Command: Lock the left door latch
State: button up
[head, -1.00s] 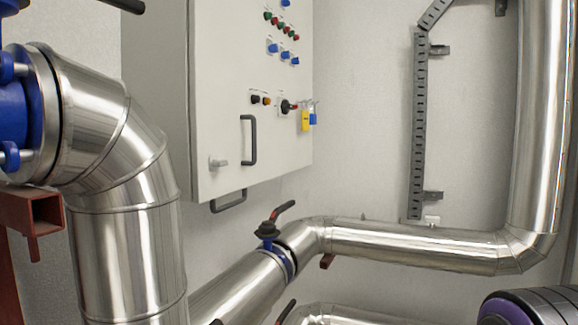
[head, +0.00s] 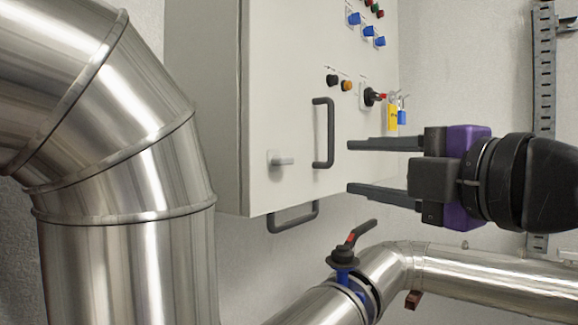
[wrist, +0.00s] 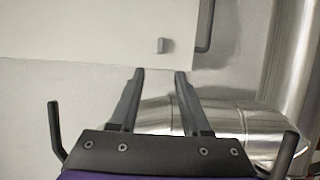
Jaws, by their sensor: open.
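The door latch (head: 283,159) is a small light-grey lever on the lower part of the white cabinet door (head: 290,80). It points sideways to the right in the head view. The latch also shows in the wrist view (wrist: 162,45), beyond my fingertips. My gripper (head: 350,167) is open and empty, to the right of the latch in the head view, with its fingers pointing left. In the wrist view my gripper (wrist: 159,72) has its fingers spread, the latch above the gap between them. Gripper and latch look apart.
A black door handle (head: 330,133) stands just right of the latch. Another handle (head: 293,217) hangs below the cabinet. A valve with a red-marked lever (head: 345,252) and a metal pipe (head: 490,278) lie below. A thick pipe (head: 130,255) stands at the left.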

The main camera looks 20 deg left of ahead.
aim_at(287, 161)
jog(key=x, duration=1.7)
jog(key=shift+s+f, duration=0.1)
jog(key=shift+c, duration=0.4)
grip_shut()
